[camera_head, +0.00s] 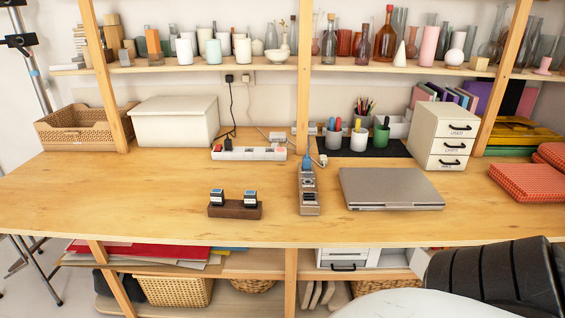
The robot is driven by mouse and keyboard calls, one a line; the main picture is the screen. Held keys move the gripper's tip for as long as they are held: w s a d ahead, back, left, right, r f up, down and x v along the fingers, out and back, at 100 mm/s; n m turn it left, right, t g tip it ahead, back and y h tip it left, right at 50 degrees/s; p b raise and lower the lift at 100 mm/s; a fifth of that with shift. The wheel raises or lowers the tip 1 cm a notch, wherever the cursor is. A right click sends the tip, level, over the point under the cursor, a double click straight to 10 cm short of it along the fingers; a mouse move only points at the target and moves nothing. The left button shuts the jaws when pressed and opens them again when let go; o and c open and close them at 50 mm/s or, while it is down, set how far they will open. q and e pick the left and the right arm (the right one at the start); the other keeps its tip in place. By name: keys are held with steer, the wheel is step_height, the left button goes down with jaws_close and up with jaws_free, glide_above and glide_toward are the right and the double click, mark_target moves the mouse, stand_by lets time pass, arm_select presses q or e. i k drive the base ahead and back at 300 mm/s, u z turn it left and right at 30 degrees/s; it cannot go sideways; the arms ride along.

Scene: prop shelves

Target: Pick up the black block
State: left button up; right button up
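Two small dark blocks with pale, marked faces stand side by side on a dark brown wooden holder (235,211) near the front of the wooden table. One is the left dark block (217,197) and the other is the right dark block (250,198). They look alike, and I cannot tell which one is the black block. Neither of my grippers shows in the head view, and nothing is touching the blocks.
A narrow grey organizer (309,192) and a closed grey laptop (391,189) lie right of the holder. A white power strip (249,154) lies behind it. The table (100,200) is clear to its left. A black ribbed chair back (495,278) stands at front right.

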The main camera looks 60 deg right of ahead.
mark_target(250, 199)
steer(key=z, duration=1.8)
